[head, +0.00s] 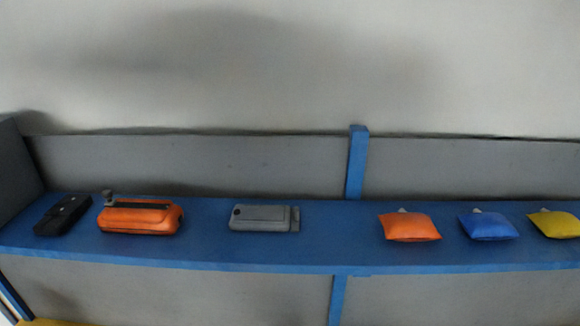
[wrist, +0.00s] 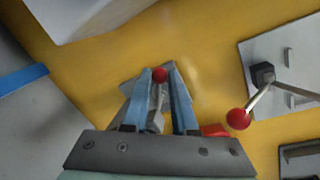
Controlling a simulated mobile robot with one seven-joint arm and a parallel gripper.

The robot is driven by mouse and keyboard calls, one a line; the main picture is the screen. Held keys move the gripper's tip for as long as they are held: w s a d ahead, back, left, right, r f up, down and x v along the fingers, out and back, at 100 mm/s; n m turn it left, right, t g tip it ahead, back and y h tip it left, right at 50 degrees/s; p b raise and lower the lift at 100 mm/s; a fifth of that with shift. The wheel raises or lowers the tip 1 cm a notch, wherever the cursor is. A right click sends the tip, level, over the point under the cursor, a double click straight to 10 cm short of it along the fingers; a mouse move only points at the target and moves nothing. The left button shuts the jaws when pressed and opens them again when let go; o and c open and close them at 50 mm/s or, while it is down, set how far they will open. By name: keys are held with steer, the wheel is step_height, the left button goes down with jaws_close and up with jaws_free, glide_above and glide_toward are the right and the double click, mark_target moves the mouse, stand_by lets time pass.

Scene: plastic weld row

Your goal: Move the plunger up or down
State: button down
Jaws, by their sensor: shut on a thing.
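In the wrist view my gripper (wrist: 160,72) shows as two blue-grey fingers reaching forward. It is shut on a red round knob (wrist: 160,76), which sits between the fingertips. A thin grey rod runs from the knob back between the fingers. A grey plate lies behind the fingers and is mostly hidden by them. I take this knob and rod to be the plunger; its height and travel cannot be judged from here. My gripper and the plunger do not show in the head view.
Right in the wrist view, a lever with a red ball (wrist: 238,119) rises from a light plate (wrist: 256,52). A red piece (wrist: 215,130) lies by the right finger. The head view shows a blue shelf (head: 335,255) with an orange bag (head: 140,217), grey case (head: 262,218) and several pouches.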

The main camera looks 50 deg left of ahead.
step_height(320, 180, up, 2)
steer(key=shift+r+p, duration=0.1)
steer(key=shift+p, duration=1.05)
steer(key=c, duration=0.7)
jaws_free()
steer(key=r, duration=0.4)
steer(key=s+r, duration=0.1)
steer(key=r, duration=0.3)
steer(key=s+r+b, duration=0.1)
steer(key=r, duration=0.3)
steer(key=shift+s+d+r, duration=0.2)
steer(key=shift+d+r, duration=0.05)
steer(key=shift+d, duration=0.15)
